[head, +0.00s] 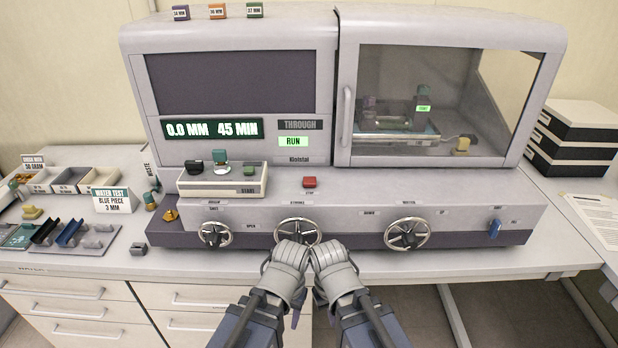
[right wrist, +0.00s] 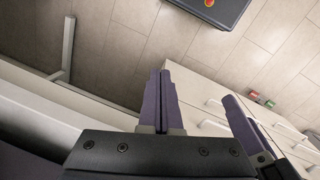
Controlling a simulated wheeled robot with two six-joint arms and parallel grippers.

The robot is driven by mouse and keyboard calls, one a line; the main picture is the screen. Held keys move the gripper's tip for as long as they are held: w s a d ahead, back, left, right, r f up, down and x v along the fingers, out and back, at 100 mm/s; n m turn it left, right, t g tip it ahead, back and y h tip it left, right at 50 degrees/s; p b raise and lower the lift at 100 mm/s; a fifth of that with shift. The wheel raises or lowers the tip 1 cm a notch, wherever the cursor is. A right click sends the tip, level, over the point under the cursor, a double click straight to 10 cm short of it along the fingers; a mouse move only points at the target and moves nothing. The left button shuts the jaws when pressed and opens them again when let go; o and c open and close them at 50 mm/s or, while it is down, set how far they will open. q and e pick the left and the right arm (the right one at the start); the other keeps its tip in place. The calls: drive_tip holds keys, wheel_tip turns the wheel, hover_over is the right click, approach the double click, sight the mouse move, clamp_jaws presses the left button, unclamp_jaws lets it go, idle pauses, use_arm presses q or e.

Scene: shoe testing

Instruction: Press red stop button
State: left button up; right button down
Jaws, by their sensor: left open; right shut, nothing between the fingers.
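The small red stop button (head: 310,182) sits on the front ledge of the grey testing machine (head: 250,220), above the middle handwheel (head: 299,230), with a STOP label under it. Nothing touches or covers it. My left gripper (head: 290,268) and my right gripper (head: 336,272) are side by side in front of the middle handwheel, below the button in the picture. Their fingers are mostly hidden in the head view. In the right wrist view, the purple fingers of the right gripper (right wrist: 163,100) are together and empty, above the floor and drawers.
A green start button (head: 250,171) and knobs are on a raised box left of the stop button. The green display (head: 293,142) reads RUN. Handwheels line the machine's front. Trays and shoe-test pieces lie on the left; black-and-white boxes (head: 570,138) are stacked at right.

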drive_tip(key=w+d+r+m+p, duration=0.1)
drive_tip(key=w+d+r+p, duration=0.15)
drive_tip(key=r+p, duration=0.65)
drive_tip(key=w+d+r+m+p, duration=0.15)
drive_tip(key=d+r+p, duration=0.25)
drive_tip(key=r+p, duration=0.6)
wheel_tip(320, 180, up, 16)
drive_tip(key=f+m+t+y+p, duration=0.1)
drive_tip(key=m+t+y+p, duration=0.2)
drive_tip(key=t+y+p, duration=0.5)
hover_over(312, 182)
drive_tip(key=p, duration=0.1)
drive_tip(key=shift+a+r+h, duration=0.1)
drive_tip(key=shift+r+h, duration=0.15)
drive_tip(key=shift+h, duration=0.45)
drive_tip(key=shift+f, duration=0.1)
wheel_tip(312, 182, down, 9)
drive_tip(key=b, duration=0.8)
drive_tip(key=shift+b, duration=0.4)
